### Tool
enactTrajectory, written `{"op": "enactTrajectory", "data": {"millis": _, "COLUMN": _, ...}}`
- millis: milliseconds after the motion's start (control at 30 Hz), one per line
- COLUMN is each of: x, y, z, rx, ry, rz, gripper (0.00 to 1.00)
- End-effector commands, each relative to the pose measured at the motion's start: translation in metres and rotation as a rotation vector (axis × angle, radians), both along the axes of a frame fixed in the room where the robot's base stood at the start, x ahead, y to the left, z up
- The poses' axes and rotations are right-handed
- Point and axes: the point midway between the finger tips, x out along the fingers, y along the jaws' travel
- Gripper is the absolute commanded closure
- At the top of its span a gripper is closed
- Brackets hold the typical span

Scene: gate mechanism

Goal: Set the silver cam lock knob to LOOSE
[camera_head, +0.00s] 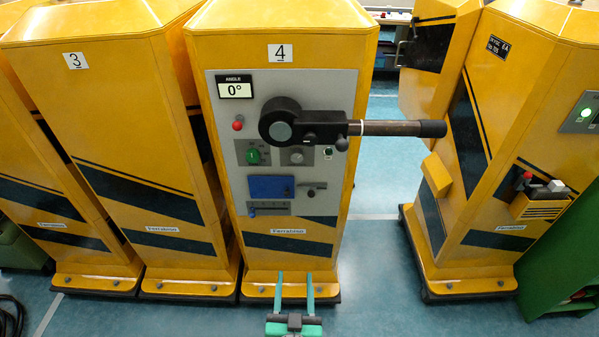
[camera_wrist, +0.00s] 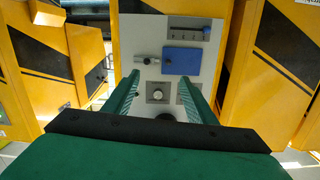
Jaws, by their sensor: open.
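The silver cam lock knob (camera_head: 296,157) sits on a grey square plate on the grey panel (camera_head: 343,85) of the yellow cabinet marked 4, just below the black arm. In the wrist view, where the panel appears upside down, the round knob (camera_wrist: 157,95) shows between my fingers. Its setting marks are too small to read. My gripper (camera_head: 294,277) has its green fingers spread and empty, low in front of the cabinet base in the head view. In the wrist view my gripper (camera_wrist: 158,82) points at the panel, apart from the knob.
A black arm with a brown handle (camera_head: 390,128) juts right across the panel's upper part. A green knob (camera_head: 254,156) is left of the silver one. A blue flap (camera_head: 271,187) and a small lever (camera_head: 312,187) are below. Cabinet 3 (camera_head: 100,120) stands close left; floor (camera_head: 375,240) is clear right.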

Motion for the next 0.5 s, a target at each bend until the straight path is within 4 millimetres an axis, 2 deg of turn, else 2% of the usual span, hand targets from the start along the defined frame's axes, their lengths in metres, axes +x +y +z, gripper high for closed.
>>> {"op": "enactTrajectory", "data": {"millis": 33, "x": 0.019, "y": 0.001, "z": 0.01, "rx": 0.005, "ry": -0.015, "rz": -0.002, "gripper": 0.49}}
{"op": "enactTrajectory", "data": {"millis": 100, "x": 0.042, "y": 0.002, "z": 0.021, "rx": 0.012, "ry": -0.025, "rz": -0.006, "gripper": 0.49}}
{"op": "enactTrajectory", "data": {"millis": 267, "x": 0.093, "y": 0.003, "z": 0.051, "rx": 0.032, "ry": -0.049, "rz": -0.021, "gripper": 0.49}}
{"op": "enactTrajectory", "data": {"millis": 500, "x": 0.163, "y": 0.001, "z": 0.109, "rx": 0.063, "ry": -0.084, "rz": -0.049, "gripper": 0.49}}
